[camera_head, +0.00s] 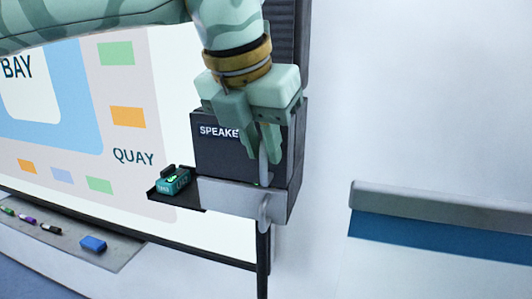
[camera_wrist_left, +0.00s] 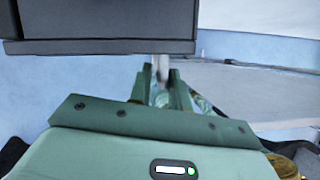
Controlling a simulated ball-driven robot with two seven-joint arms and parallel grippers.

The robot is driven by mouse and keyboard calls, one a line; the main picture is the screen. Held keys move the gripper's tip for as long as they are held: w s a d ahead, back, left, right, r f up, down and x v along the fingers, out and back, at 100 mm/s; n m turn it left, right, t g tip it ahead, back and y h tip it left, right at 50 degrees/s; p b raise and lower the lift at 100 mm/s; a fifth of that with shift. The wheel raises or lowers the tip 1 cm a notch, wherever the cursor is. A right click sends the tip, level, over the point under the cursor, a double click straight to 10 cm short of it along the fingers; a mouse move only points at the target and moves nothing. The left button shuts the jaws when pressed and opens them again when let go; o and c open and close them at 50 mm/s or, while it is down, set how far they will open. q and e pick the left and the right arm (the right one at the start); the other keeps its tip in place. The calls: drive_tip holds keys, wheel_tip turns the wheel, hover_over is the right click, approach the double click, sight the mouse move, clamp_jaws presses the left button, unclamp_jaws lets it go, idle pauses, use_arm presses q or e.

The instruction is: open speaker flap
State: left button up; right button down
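The dark speaker box (camera_head: 215,155) is fixed to the wall, with the word "SPEAKE" showing and the rest covered by my gripper. A light grey panel (camera_head: 228,198) lies across its lower front. A pale grey upright handle (camera_head: 263,168) stands at the box's right side and also shows in the left wrist view (camera_wrist_left: 160,66). My left gripper (camera_head: 265,152) points down in front of the box. Its fingers (camera_wrist_left: 161,82) are close together, one on each side of the handle, and look shut on it. My right gripper is in neither view.
A small teal device (camera_head: 173,181) with a green light sits on a dark shelf (camera_head: 185,203) left of the box. A board (camera_head: 130,90) fills the left, above a ledge with markers and a blue eraser (camera_head: 93,244). A grey rail (camera_head: 440,205) runs along the right wall.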

use_arm(q)
drive_tip(key=shift+d+f, duration=0.15)
drive_tip(key=shift+f, duration=0.4)
drive_tip(key=shift+s+f, duration=0.1)
drive_tip(key=shift+f, duration=0.2)
drive_tip(key=shift+d+f, duration=0.1)
drive_tip(key=shift+f, duration=0.15)
drive_tip(key=shift+w+f, duration=0.15)
drive_tip(key=shift+w, duration=0.15)
drive_tip(key=c, duration=0.4)
clamp_jaws()
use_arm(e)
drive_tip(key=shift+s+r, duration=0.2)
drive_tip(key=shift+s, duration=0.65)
use_arm(q)
drive_tip(key=shift+s, duration=0.15)
